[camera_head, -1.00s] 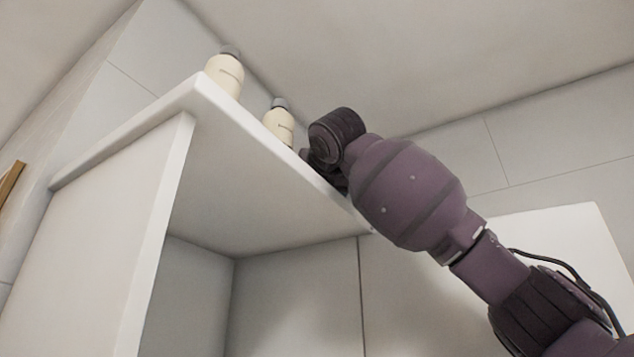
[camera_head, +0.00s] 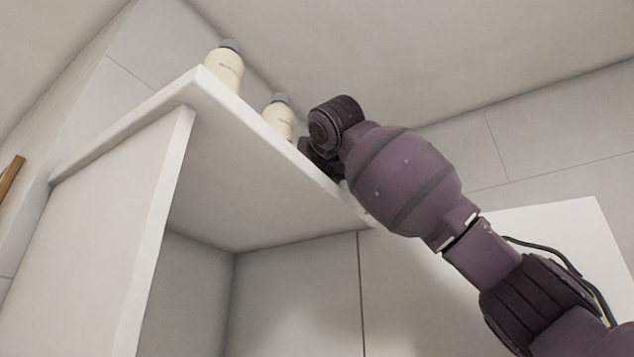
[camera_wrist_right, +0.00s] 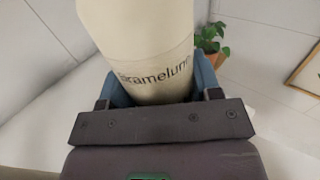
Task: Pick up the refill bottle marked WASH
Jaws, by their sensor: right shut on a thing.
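My right gripper (camera_wrist_right: 161,88) is shut on a cream bottle (camera_wrist_right: 145,38), with a blue finger on each side of it. The dark print on this bottle reads roughly "aramelune"; I see no word WASH on the part that shows. In the head view two cream bottles with grey caps stand upright on the cabinet top, a front one (camera_head: 225,70) and a farther one (camera_head: 279,120). Their small print is unreadable. My right wrist is just right of the farther bottle and hides the fingers there. I cannot tell whether the held bottle is that one. My left gripper is out of view.
The white cabinet (camera_head: 215,92) has an open space under its top panel. Walls stand behind it. In the wrist view a potted plant (camera_wrist_right: 211,38) stands beyond the bottle, with a wood-framed thing (camera_wrist_right: 305,72) at the right.

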